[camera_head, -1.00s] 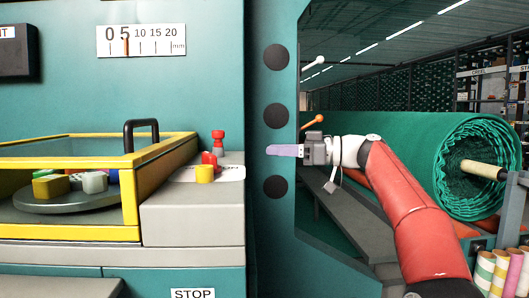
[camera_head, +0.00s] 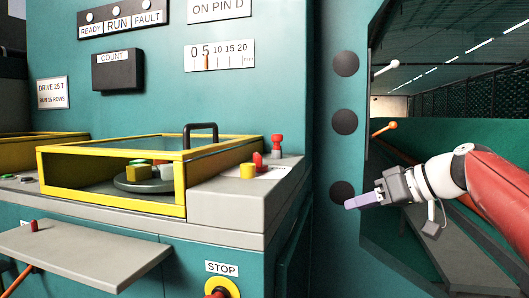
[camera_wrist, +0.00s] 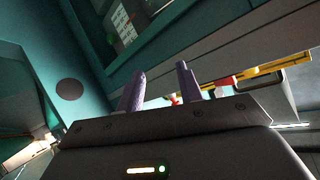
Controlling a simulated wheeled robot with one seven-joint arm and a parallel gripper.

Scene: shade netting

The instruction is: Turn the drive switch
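No control in view is readably labelled as the drive switch. On the grey console ledge (camera_head: 232,198) stand a red knob on a post (camera_head: 276,145), a smaller red lever-like part (camera_head: 258,160) and a yellow knob (camera_head: 248,171). My gripper (camera_head: 348,204) is right of this ledge, apart from it, in front of the teal panel by the lowest dark round hole. Its purple fingers point left. In the wrist view my gripper (camera_wrist: 160,68) shows two fingers apart with nothing between them. A small red part (camera_wrist: 229,80) shows beyond them, blurred.
A yellow-framed clear guard (camera_head: 110,201) with a black handle covers a round turntable. A grey shelf (camera_head: 75,252) juts out at lower left. A STOP button (camera_head: 219,290) sits low on the front. An orange-tipped lever (camera_head: 392,126) stands behind my gripper.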

